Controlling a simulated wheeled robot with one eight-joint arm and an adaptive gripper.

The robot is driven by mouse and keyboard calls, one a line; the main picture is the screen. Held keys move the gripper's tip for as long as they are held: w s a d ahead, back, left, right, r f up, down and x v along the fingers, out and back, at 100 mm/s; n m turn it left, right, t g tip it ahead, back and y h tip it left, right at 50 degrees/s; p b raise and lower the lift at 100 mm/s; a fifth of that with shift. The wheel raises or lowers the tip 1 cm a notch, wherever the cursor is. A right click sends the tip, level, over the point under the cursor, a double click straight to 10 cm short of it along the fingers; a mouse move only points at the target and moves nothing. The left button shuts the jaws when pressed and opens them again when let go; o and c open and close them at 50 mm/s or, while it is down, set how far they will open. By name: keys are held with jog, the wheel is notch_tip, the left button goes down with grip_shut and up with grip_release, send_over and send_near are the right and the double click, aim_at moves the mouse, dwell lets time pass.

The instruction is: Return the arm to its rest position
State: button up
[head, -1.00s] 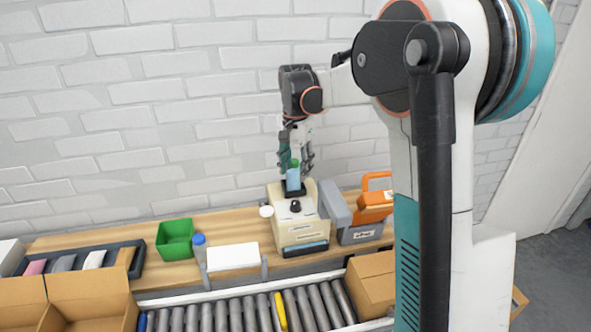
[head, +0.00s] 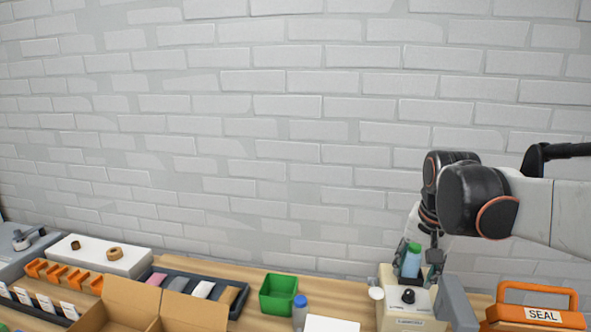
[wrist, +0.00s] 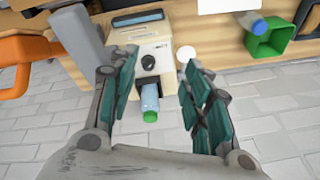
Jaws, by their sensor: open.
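My gripper (head: 424,268) is at the right of the head view, pointing down over a cream machine (head: 392,316) with a black knob. A light blue bottle with a green cap (head: 411,262) stands upright on the machine, among the fingers in that view. In the wrist view my gripper (wrist: 158,65) has its teal-padded fingers spread wide. The bottle (wrist: 149,103) shows in the gap between them, with clear space on both sides. My arm reaches in from the right of the head view.
A grey block (head: 456,305) and an orange-handled SEAL case (head: 541,314) stand right of the machine. A green bin (head: 278,294), a blue-capped bottle (head: 300,312) and an open cardboard box (head: 118,310) are to the left. The brick wall (head: 250,130) is behind; space above the bench is clear.

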jog(key=s+a+f+n+t+b, duration=0.1)
jog(key=s+a+f+n+t, duration=0.1)
jog(key=s, duration=0.6)
jog(key=s+a+f+n+t, duration=0.2)
jog(key=s+a+f+n, duration=0.1)
jog(key=s, duration=0.6)
jog(key=shift+a+f+n+b, duration=0.3)
jog(key=shift+f+n+b, duration=0.1)
jog(key=shift+n, duration=0.5)
